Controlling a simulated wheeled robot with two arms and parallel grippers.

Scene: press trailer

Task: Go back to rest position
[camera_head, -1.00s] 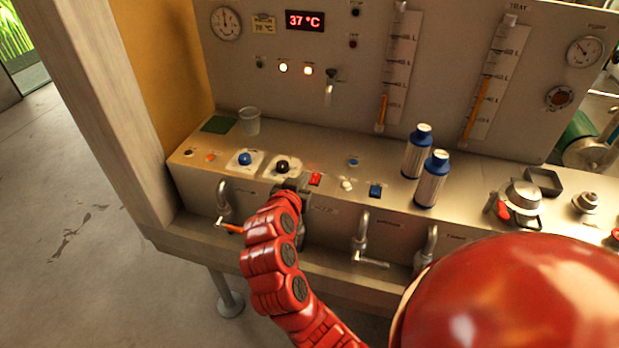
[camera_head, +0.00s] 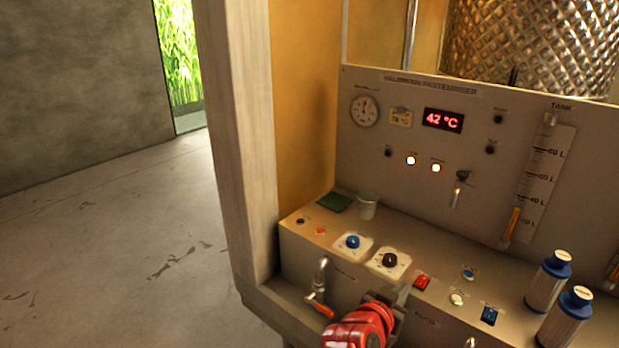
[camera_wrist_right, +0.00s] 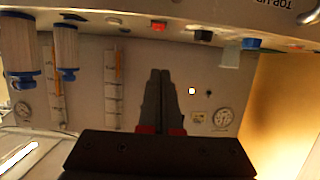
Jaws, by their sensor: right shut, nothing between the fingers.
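My right gripper (camera_head: 396,305) is at the lower middle of the head view, at the front edge of the control ledge (camera_head: 436,274). Part of it is hidden behind my red wrist. In the right wrist view, its dark fingers (camera_wrist_right: 160,75) are together with nothing between them. The black knob (camera_head: 390,260) and red switch (camera_head: 423,282) are close beyond it. I cannot tell whether it touches the ledge. My left gripper is not in view.
A tap with an orange handle (camera_head: 320,290) is left of my right gripper. Blue-capped bottles (camera_head: 548,280) and a clear cup (camera_head: 367,206) stand on the ledge. A wooden post (camera_head: 240,140) is at left, with open floor (camera_head: 110,240) beyond.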

